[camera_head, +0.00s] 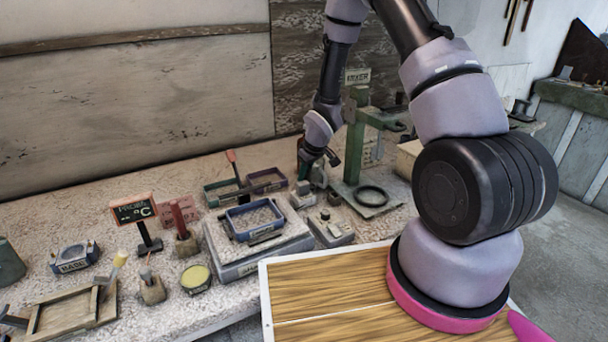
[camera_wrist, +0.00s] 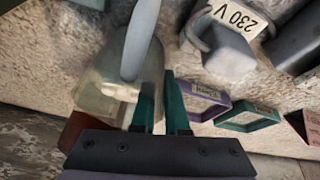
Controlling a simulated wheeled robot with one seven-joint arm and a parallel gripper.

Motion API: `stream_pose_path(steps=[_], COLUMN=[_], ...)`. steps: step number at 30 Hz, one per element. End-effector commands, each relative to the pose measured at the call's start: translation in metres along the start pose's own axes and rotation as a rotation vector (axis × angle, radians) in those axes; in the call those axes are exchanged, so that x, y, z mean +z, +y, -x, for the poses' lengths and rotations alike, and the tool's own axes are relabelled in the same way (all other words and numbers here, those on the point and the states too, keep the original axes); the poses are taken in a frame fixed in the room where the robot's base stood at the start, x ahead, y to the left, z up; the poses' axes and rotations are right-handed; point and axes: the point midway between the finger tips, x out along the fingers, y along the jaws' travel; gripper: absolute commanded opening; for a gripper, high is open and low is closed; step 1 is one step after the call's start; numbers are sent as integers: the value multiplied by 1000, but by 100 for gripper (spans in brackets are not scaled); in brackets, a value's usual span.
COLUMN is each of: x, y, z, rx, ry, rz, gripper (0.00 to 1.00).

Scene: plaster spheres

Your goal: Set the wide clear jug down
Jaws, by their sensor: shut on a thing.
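The wide clear jug (camera_wrist: 108,92) shows in the wrist view as a pale, see-through body left of and beyond my fingers. My gripper (camera_wrist: 160,104) has its teal fingers shut on the jug at its near right side; the exact contact is hard to see. A smooth grey bar crosses in front of the jug. In the head view my gripper (camera_head: 310,172) is low over the back of the bench, left of the green stand. The jug cannot be made out clearly there, and I cannot tell whether its base touches the bench.
A purple tray (camera_wrist: 203,103) and a green tray (camera_wrist: 250,117) lie right of my fingers. A grey box (camera_wrist: 228,52) labelled 230 V is beyond. The green mixer stand (camera_head: 355,150) with a black ring (camera_head: 372,196) is close right. A blue tray (camera_head: 254,220) stands in front.

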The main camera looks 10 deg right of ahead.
Motion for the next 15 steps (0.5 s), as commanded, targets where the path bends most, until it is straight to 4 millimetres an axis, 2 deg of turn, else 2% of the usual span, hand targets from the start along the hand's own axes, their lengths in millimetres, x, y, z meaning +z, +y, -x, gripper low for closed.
stream_pose_path(steps=[15], x=[3], y=[0], z=[-9], rx=[0], ry=[2], rz=[1], gripper=[0])
